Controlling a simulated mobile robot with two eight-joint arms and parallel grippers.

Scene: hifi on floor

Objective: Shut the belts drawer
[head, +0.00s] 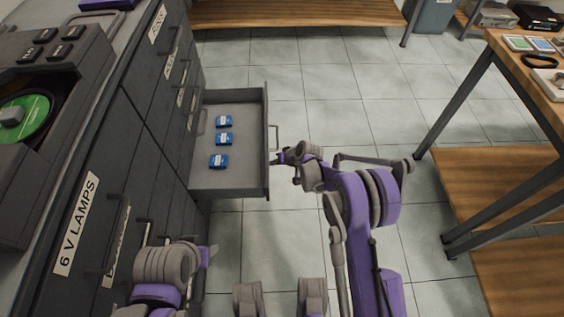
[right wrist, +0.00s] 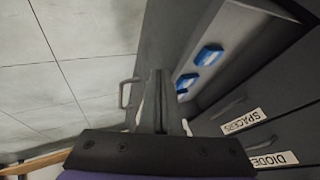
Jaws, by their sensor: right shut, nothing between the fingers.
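One drawer (head: 230,178) of the dark grey cabinet stands pulled out, with several small blue packets inside. No label shows on its front, so I cannot read whether it says belts. Its bar handle (head: 277,140) is on the outer face; the handle (right wrist: 126,93) also shows in the right wrist view. My right gripper (head: 281,158) is shut and empty, at the outer side of the drawer front beside the handle. The fingers (right wrist: 158,100) overlap the drawer front in the right wrist view; contact is unclear. My left gripper (head: 211,253) is low near the cabinet, its fingers unclear.
The cabinet's other drawers are closed, with labels such as 6 V LAMPS (head: 77,224) and SPACERS (right wrist: 242,121). A turntable (head: 25,120) stands on top. A wooden workbench (head: 550,75) is at the right. The tiled floor between is free.

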